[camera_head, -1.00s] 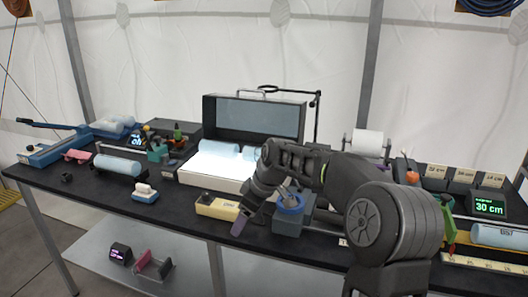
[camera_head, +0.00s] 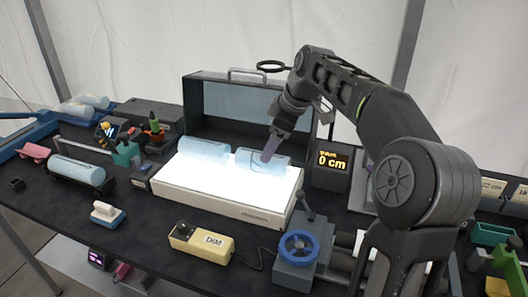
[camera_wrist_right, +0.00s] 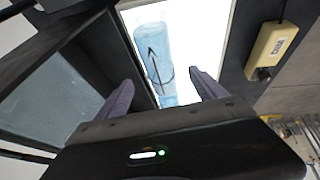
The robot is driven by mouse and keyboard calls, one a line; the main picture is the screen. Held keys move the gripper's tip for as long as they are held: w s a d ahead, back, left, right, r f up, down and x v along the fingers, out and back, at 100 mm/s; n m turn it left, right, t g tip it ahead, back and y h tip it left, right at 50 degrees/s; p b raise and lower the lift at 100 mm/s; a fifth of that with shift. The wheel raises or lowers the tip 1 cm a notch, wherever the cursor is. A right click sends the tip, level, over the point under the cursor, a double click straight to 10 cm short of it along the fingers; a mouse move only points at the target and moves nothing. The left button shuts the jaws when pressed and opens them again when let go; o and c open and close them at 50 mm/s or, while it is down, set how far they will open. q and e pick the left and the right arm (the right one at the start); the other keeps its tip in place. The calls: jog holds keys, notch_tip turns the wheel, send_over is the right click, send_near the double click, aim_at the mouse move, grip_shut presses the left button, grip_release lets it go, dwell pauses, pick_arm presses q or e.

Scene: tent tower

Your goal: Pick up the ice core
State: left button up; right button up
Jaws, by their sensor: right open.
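Two pale blue ice cores lie on the glowing light table (camera_head: 222,203): a left one (camera_head: 203,150) and a right one (camera_head: 250,161). The right core carries a dark arrow and a ring line, clear in the right wrist view (camera_wrist_right: 155,58). My right gripper (camera_head: 268,156) is over the right core and hides part of it. In the right wrist view its two fingers (camera_wrist_right: 161,79) are apart, with the core seen between and beyond them. I cannot tell whether they touch it. My left gripper is not in view.
An open black case (camera_head: 222,100) stands behind the light table. A yellow DIM box (camera_head: 202,241) and a blue-wheeled device (camera_head: 299,248) are in front. Another core (camera_head: 78,170) lies in a cradle at left. A display (camera_head: 333,160) is at right, partly hidden.

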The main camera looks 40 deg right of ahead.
jog(key=shift+s+a+r, duration=0.1)
jog(key=shift+s, duration=0.05)
jog(key=shift+x, duration=1.35)
jog(key=shift+p+x, duration=0.45)
jog(key=shift+x, duration=2.2)
jog(key=shift+d+r, duration=0.1)
jog(key=shift+d, duration=0.1)
grip_shut()
